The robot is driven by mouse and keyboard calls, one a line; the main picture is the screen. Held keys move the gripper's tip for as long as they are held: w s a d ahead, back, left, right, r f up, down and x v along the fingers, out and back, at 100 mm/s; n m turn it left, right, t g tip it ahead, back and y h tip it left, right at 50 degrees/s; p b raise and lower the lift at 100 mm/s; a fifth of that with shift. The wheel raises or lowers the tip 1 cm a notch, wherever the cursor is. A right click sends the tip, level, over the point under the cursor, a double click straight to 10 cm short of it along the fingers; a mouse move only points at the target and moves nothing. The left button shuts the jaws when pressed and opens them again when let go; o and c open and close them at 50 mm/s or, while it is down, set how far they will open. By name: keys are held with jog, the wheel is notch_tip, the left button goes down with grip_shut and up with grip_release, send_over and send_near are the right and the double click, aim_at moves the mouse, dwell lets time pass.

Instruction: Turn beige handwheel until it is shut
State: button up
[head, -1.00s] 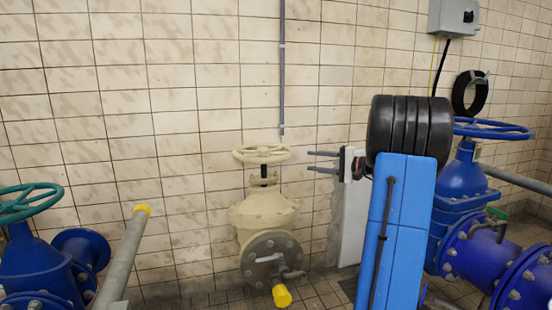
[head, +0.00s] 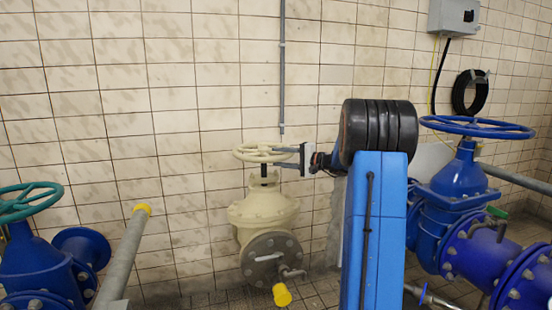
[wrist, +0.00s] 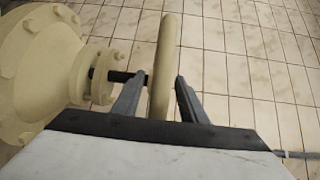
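The beige handwheel (head: 262,153) sits on a black stem on top of the beige valve (head: 262,210), in front of the tiled wall. My gripper (head: 277,156) reaches it from the right, at the wheel's right side. In the wrist view the rim of the handwheel (wrist: 163,75) passes between the two fingers of my gripper (wrist: 159,90). A gap shows between each finger and the rim, so the gripper is open around it. The valve body (wrist: 45,70) and its stem lie to the left in the wrist view.
A blue valve with a blue handwheel (head: 477,127) stands right of my arm. A blue valve with a green handwheel (head: 28,202) stands at the left. A grey pipe with a yellow cap (head: 142,209) rises between it and the beige valve. Tiled wall lies close behind.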

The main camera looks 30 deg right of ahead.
jog(key=shift+x, duration=1)
grip_shut()
jog(key=shift+a, duration=0.1)
